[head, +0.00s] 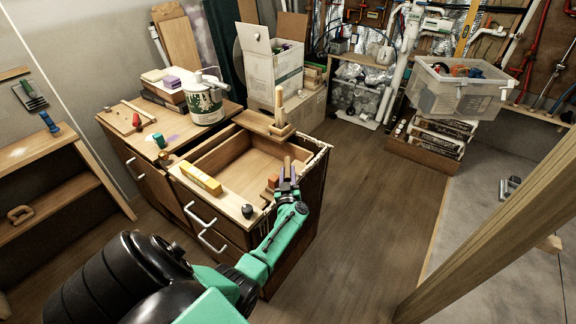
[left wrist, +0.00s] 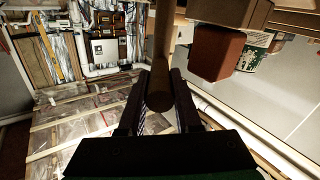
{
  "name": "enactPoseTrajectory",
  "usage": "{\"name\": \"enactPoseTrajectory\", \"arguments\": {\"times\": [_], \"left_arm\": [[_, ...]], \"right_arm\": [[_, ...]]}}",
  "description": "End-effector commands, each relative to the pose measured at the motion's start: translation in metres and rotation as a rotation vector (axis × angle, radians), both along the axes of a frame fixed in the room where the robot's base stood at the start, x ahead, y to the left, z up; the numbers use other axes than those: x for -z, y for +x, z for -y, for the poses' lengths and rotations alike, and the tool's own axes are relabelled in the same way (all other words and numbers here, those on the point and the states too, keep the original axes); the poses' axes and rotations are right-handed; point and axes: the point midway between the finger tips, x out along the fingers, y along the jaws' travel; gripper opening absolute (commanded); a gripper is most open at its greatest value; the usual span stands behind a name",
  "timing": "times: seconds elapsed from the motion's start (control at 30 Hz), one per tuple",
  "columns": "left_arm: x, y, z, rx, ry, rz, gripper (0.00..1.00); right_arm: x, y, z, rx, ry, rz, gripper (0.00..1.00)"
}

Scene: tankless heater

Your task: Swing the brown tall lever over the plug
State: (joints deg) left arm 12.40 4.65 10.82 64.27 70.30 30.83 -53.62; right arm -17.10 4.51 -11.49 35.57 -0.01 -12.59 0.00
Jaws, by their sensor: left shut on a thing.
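My left gripper (head: 288,178) reaches over the right side of the wooden cabinet, with its fingers closed around a brown upright lever (head: 287,163). In the left wrist view the lever (left wrist: 160,60) runs between the two fingers, its rounded end near the palm. A reddish-brown block (head: 272,182) sits just left of the lever in the head view. In the left wrist view this block (left wrist: 216,52) is right of the fingers and apart from them. I cannot tell for sure which piece is the plug. My right gripper is not in view.
The cabinet's open top (head: 235,160) has a wooden rim. A yellow block (head: 200,180) and a dark knob (head: 247,211) are on its front edge. A pale post (head: 279,104) stands at its back corner. Open floor (head: 365,180) lies to the right.

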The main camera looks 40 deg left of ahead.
Motion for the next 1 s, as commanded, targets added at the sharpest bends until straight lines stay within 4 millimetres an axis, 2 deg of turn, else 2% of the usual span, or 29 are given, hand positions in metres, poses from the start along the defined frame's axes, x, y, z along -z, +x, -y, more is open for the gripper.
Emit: {"name": "enactPoseTrajectory", "arguments": {"times": [0.03,0.07,0.1,0.13,0.43,0.57,0.77,1.0], "left_arm": [[-0.004,0.001,-0.002,-0.003,0.005,0.006,0.00],[-0.004,0.001,-0.002,-0.003,0.005,0.006,0.44],[-0.004,0.001,-0.002,-0.003,0.005,0.006,0.59],[-0.003,0.001,-0.001,-0.002,0.004,0.005,0.62],[-0.001,0.000,0.000,-0.002,0.002,0.002,0.62],[-0.002,-0.007,0.007,0.000,0.000,0.001,0.62],[-0.001,-0.036,0.032,-0.001,-0.002,-0.001,0.62],[0.001,-0.082,0.070,-0.002,-0.002,-0.001,0.62]], "right_arm": [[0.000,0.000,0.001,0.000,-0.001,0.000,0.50],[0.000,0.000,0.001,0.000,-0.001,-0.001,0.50],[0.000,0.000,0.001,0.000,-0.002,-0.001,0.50],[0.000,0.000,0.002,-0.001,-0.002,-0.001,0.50],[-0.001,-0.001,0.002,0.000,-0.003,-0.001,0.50],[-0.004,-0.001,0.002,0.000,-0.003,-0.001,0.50],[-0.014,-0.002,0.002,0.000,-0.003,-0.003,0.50],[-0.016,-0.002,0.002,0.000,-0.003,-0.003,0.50]]}}
